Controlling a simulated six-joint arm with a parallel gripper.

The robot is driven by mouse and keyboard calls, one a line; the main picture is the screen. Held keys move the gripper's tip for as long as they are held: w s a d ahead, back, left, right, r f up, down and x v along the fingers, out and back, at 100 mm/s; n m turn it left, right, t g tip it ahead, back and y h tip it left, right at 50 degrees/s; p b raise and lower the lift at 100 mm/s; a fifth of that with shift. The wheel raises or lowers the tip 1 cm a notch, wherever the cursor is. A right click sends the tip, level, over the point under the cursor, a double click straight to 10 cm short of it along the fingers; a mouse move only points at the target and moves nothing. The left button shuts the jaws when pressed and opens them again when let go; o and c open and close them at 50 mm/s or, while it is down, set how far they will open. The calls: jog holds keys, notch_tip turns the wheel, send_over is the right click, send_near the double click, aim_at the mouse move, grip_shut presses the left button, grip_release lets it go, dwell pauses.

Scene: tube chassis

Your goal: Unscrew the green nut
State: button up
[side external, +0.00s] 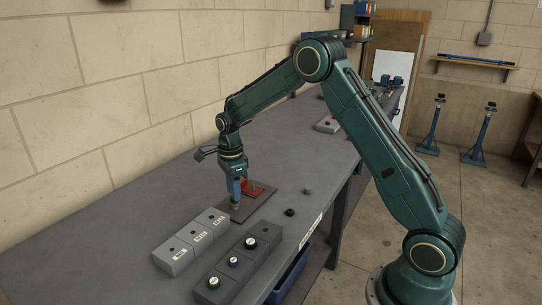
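In the side external view, a small round piece with a pale centre and what looks like a green rim (214,282) sits on the nearest dark grey block. It may be the green nut, but it is too small to be sure. My gripper (236,205) points straight down at the left edge of a dark plate (242,214) that carries a red part (265,190). The gripper is well behind the green-rimmed piece and apart from it. The fingers are too small to show whether they are open or shut, and what lies under them is hidden.
A row of dark grey blocks (231,274) holds several round pieces. A row of light grey labelled blocks (175,263) stands to its left. A black round piece (289,212) and a grey one (308,190) lie on the bench (110,262). The bench front left is clear.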

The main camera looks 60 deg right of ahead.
jog(key=shift+f, duration=0.1)
jog(key=shift+f, duration=0.75)
grip_shut()
